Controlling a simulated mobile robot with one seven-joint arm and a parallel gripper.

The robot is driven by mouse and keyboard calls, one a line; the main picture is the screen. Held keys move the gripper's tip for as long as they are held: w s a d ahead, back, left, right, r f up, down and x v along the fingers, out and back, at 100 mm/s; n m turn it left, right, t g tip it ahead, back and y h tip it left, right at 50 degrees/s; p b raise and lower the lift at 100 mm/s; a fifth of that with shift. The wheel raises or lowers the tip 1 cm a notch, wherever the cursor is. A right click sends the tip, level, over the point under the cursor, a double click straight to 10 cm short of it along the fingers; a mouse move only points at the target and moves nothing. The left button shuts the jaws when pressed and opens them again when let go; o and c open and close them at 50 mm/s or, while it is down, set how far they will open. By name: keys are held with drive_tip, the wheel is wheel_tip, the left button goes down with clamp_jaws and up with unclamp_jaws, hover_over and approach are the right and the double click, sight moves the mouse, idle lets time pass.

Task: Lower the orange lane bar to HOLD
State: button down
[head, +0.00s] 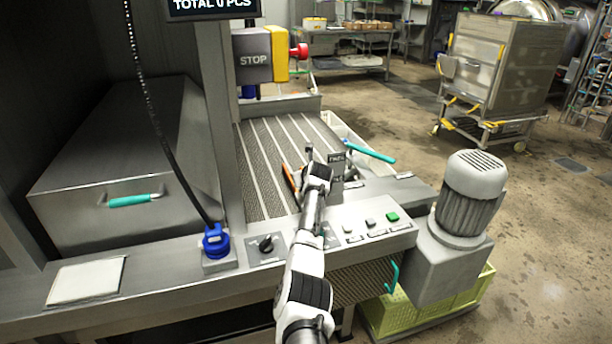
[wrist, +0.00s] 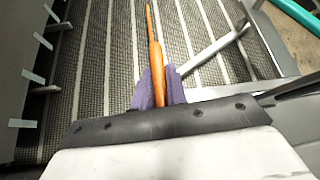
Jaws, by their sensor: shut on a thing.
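The orange lane bar (wrist: 156,42) runs up and away from between my gripper's fingers in the wrist view. My gripper (wrist: 158,88) has its two purple fingers pressed on the bar's near end. In the head view, the orange bar (head: 289,176) shows as a short slanted strip over the conveyor, left of my wrist. My gripper itself is hidden there behind my wrist. A small dark label plate (head: 337,159) stands just right of my wrist; its text is too small to read surely, so I cannot tell where HOLD is.
The conveyor belt (head: 262,150) has pale lane strips. A teal handle (head: 370,151) lies right of my wrist. The button panel (head: 370,222) and a grey motor (head: 470,195) are at the near right. A STOP box (head: 253,58) stands beyond. Floor at the right is open.

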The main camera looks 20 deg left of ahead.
drive_tip(key=c, duration=1.4)
unclamp_jaws()
drive_tip(key=shift+f, duration=0.15)
drive_tip(key=shift+s, duration=0.1)
drive_tip(key=b+v, duration=0.2)
drive_tip(key=v, duration=1.1)
drive_tip(key=shift+s+r, duration=0.25)
drive_tip(key=shift+r, duration=0.05)
drive_tip(key=shift+d, duration=0.1)
